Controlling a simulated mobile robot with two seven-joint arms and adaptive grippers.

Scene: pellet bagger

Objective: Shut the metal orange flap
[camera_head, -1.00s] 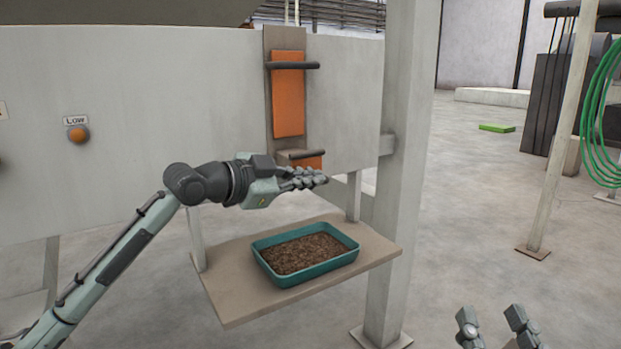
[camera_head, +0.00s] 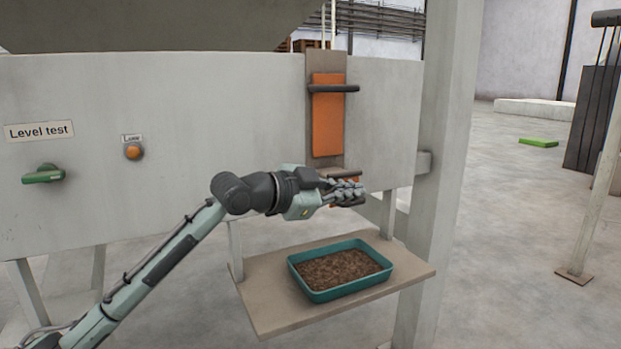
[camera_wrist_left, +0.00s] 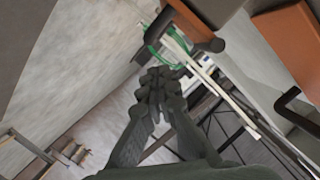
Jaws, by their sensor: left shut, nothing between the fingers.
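A tall orange metal panel (camera_head: 327,122) with a dark bar handle is set on a grey-brown chute plate in the pale machine wall. A second, smaller orange part, with its own dark handle (camera_head: 346,175), sits below it at the chute's lower end, mostly hidden behind my left gripper (camera_head: 350,192). I cannot tell how far either orange part is open. My left gripper is shut and empty, just below and in front of the lower handle; I cannot tell whether it touches. In the left wrist view, the shut fingers (camera_wrist_left: 162,85) point between two orange parts with dark handles.
A teal tray (camera_head: 308,293) of brown pellets stands on a shelf (camera_head: 262,315) below the gripper. A grey post (camera_head: 445,160) rises right of the chute. A green lever (camera_head: 43,174) and an orange button (camera_head: 133,152) are on the wall at left.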

